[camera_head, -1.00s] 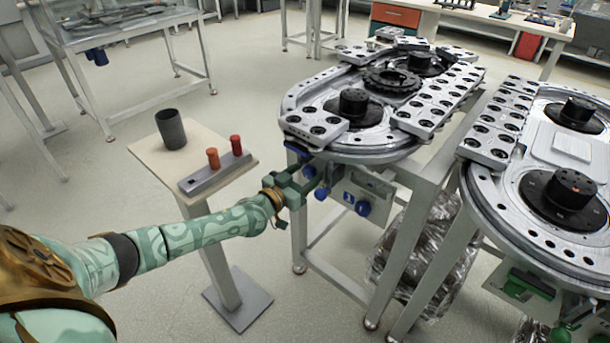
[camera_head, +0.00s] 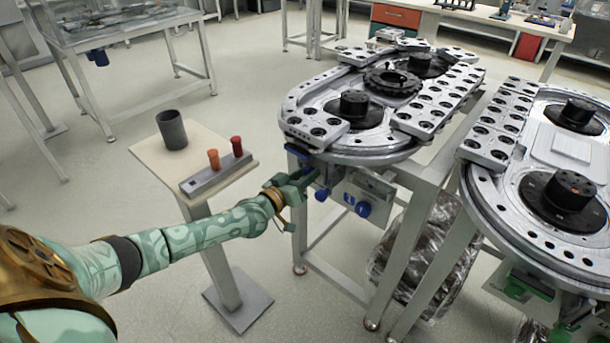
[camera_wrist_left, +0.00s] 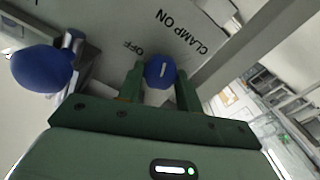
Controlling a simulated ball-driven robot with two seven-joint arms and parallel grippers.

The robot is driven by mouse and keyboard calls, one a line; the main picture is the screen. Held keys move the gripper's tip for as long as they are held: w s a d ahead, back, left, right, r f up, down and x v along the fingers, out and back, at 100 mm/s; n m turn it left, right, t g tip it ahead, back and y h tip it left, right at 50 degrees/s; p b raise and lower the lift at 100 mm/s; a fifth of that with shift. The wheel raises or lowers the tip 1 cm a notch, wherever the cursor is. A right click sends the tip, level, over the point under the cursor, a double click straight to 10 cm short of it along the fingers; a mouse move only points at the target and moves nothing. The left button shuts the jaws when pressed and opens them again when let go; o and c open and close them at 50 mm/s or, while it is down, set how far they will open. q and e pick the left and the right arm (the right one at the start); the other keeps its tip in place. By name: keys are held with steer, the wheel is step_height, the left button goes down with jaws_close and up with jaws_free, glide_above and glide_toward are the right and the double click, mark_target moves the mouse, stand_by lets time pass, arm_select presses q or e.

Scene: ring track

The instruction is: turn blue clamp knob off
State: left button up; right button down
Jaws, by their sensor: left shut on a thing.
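The blue clamp knob (camera_wrist_left: 160,72) sits between the two green fingers of my left gripper in the left wrist view. It has a short white mark on its face. The panel behind it reads OFF to its upper left and CLAMP ON to its upper right. My left gripper (camera_wrist_left: 160,85) is shut on this knob. In the head view the left gripper (camera_head: 308,180) is at the end of the near ring track (camera_head: 345,150), below its rim, and largely hides the knob. My right gripper is not in view.
A second track (camera_head: 530,215) is at right.

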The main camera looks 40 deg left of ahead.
arm_select(q)
steer(key=n, duration=0.6)
steer(key=shift+a+f, duration=0.1)
steer(key=shift+f, duration=0.1)
steer(key=shift+f+n+b, duration=0.15)
steer(key=shift+n+b, duration=0.45)
steer(key=shift+n, duration=3)
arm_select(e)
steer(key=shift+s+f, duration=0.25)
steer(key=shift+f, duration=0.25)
arm_select(q)
steer(key=o, duration=1)
steer(key=shift+s, duration=0.1)
steer(key=s+p, duration=0.1)
steer(key=s, duration=0.4)
steer(key=s+a+p, duration=0.1)
steer(key=s+p, duration=0.1)
steer(key=s, duration=0.3)
steer(key=s+p, duration=0.2)
steer(key=s, duration=0.4)
steer(key=shift+s+a, duration=0.1)
steer(key=shift+a, duration=0.1)
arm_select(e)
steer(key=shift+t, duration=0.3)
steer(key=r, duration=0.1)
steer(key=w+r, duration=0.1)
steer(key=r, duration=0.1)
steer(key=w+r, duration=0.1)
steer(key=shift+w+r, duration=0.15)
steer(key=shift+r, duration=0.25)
